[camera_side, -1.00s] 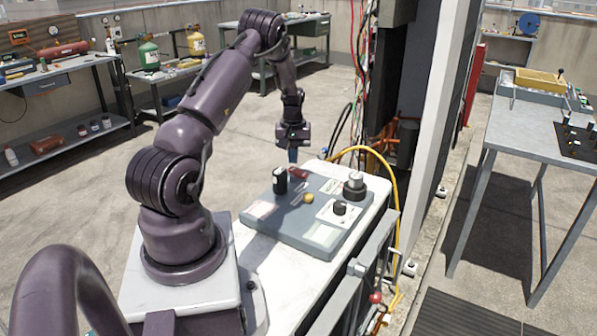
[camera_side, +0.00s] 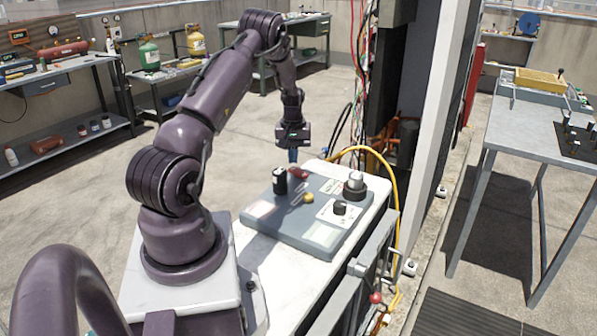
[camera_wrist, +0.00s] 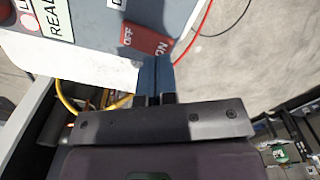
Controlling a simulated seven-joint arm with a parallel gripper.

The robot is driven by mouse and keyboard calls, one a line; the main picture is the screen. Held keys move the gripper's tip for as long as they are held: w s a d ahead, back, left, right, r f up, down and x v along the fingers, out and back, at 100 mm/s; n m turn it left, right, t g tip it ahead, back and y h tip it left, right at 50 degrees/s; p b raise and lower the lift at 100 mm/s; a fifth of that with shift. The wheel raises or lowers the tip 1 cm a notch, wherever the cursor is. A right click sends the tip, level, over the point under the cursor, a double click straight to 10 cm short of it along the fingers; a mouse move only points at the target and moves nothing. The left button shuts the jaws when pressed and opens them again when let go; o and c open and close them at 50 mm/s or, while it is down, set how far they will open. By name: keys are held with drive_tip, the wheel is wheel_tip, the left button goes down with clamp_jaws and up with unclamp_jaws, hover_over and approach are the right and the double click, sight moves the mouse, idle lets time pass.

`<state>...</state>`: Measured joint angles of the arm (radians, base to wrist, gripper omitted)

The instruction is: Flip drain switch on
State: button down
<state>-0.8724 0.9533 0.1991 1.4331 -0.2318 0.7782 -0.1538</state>
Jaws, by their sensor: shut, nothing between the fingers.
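The red rocker switch (camera_wrist: 145,39) carries the words OFF and ON in the wrist view. Its ON end lies toward my fingertips. In the side view the red switch (camera_side: 298,173) sits at the far edge of the grey panel box (camera_side: 270,228). My gripper (camera_side: 293,158) hangs just beyond that edge, pointing down. In the wrist view my gripper's blue fingers (camera_wrist: 155,68) are shut together and empty, close beside the ON end. I cannot tell whether they touch it. Which way the rocker is tilted is not clear.
The panel also bears a black cylinder (camera_side: 280,181), a yellow knob (camera_side: 309,198), a black knob (camera_side: 340,208) and a silver-topped knob (camera_side: 354,185). A yellow hose (camera_side: 384,165) curves behind the white bench. Open floor lies beyond the bench on the left.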

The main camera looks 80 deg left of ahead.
sight(294, 169)
drive_tip(key=shift+f, duration=1.4)
idle(0.6)
drive_tip(key=shift+r, duration=3.55)
